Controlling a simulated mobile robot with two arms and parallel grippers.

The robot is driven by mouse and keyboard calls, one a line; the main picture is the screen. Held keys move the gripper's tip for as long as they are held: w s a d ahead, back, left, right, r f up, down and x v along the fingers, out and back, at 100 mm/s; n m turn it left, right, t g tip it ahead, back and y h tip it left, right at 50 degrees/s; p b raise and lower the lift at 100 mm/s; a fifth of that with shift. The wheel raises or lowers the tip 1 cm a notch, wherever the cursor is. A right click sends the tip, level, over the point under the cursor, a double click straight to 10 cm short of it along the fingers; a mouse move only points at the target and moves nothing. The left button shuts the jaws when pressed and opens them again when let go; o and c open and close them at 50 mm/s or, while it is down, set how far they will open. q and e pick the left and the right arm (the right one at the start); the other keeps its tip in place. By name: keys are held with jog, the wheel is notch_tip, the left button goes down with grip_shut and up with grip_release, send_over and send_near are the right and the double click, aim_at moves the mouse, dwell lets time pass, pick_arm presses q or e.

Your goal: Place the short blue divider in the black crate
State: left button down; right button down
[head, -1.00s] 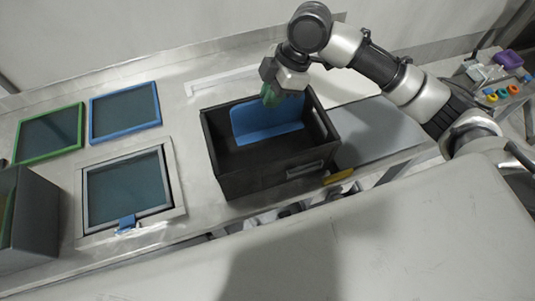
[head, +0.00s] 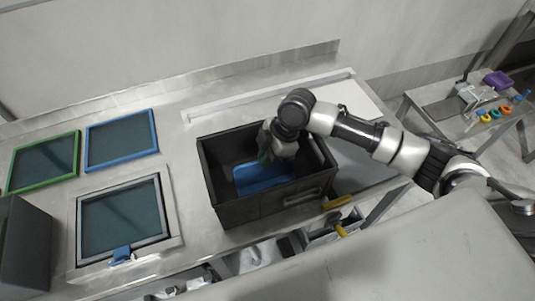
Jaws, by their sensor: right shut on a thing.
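The black crate (head: 257,209) stands open on the metal counter in the middle of the head view. The short blue divider (head: 258,180) is inside it, low between the walls. My right gripper (head: 265,158) reaches down into the crate and is shut on the divider's upper part. The fingertips and the divider's top are partly hidden by the wrist. Whether the divider touches the crate floor cannot be told. My left gripper is not in view.
A blue-framed screen (head: 121,141) and a green-framed screen (head: 44,162) lie left on the counter. A grey-framed panel (head: 123,217) with a blue tab is nearer. A grey bin (head: 24,245) stands at the left edge. A side table (head: 450,115) holds coloured rings.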

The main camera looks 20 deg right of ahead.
jog(key=shift+f, duration=0.2)
jog(key=c, duration=1.2)
grip_release()
jog(key=shift+r, duration=0.2)
jog(key=shift+d+r, duration=0.2)
jog(key=shift+r, duration=0.05)
jog(key=b+v, duration=0.1)
jog(key=v, duration=1)
jog(key=shift+r+b, duration=0.2)
jog(key=shift+b, duration=0.2)
jog(key=shift+s+f, duration=0.1)
jog(key=shift+f, duration=0.05)
